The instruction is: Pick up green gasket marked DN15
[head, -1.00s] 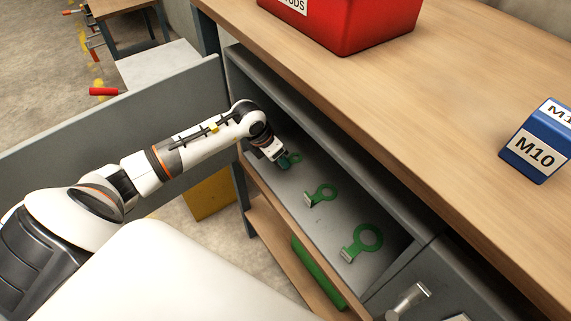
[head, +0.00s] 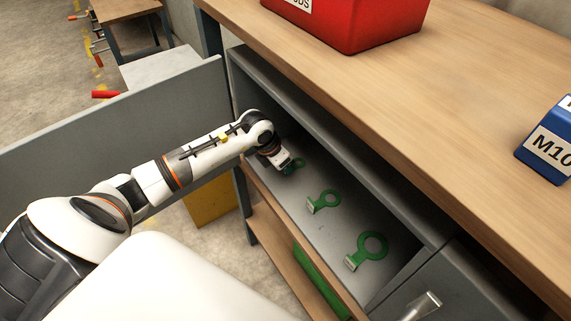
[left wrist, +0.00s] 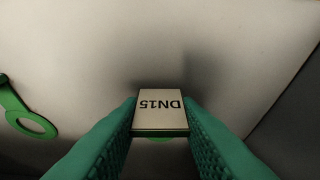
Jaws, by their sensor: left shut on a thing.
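The green gasket marked DN15 (left wrist: 160,110) shows its pale label between the two teal fingers of my left gripper (left wrist: 160,118) in the left wrist view. The fingers are shut on the label end, and only a sliver of green shows below it. In the head view my left gripper (head: 288,168) reaches into the far end of the open drawer compartment. Part of the green ring (head: 299,162) shows beside it. My right gripper is not in view.
Two more green gaskets lie on the grey shelf, a middle one (head: 327,199) and a larger near one (head: 372,246). The wooden worktop (head: 420,110) above holds a red bin (head: 355,25) and a blue M10 block (head: 548,145). A grey door panel (head: 120,125) stands left.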

